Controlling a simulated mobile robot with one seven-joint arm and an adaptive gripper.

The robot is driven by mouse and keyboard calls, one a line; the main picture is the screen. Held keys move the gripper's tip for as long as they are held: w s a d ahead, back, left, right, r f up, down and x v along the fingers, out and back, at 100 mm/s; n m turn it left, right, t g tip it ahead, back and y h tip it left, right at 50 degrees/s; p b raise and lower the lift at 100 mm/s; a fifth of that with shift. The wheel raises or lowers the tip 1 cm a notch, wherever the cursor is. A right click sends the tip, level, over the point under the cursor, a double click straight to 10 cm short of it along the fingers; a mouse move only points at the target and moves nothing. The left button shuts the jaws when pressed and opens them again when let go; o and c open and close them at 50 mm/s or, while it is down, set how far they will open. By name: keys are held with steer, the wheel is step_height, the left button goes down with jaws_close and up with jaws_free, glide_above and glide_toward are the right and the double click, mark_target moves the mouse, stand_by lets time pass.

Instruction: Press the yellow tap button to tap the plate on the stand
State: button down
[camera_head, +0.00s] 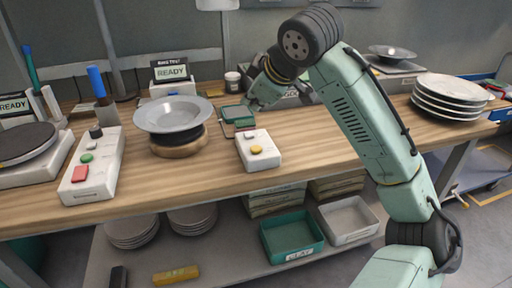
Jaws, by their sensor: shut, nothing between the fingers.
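The yellow tap button (256,149) is on top of a white control box (262,160) near the middle of the bench. A grey metal plate (172,112) rests level on a round brown stand (180,146), left of the box. My arm reaches over from the right. Its end, with my gripper (251,105), is small and low behind the button box. The gripper is shut with nothing visible in it, apart from the button. Its fingertips are hard to make out against the dark and green items there.
A white box (92,172) with red and green buttons stands left of the plate. A dark disc machine (25,143) is at far left. A READY display (172,72) stands behind. Stacked plates (449,92) are at right. The bench in front of the stand is clear.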

steer(key=shift+f, duration=0.1)
steer(key=b, duration=0.6)
glide_above(254, 149)
step_height(254, 149, down, 7)
steer(key=shift+a+f, duration=0.1)
steer(key=shift+f, duration=0.05)
steer(key=shift+f+b, duration=0.55)
steer(key=shift+f, duration=0.1)
steer(key=shift+f, duration=0.1)
stand_by(0.7)
steer(key=shift+f, duration=0.35)
steer(key=shift+f+b, duration=0.35)
steer(key=shift+f, duration=0.15)
stand_by(0.5)
steer(key=shift+r, duration=0.15)
steer(key=shift+r+p, duration=0.75)
steer(key=shift+p, duration=0.1)
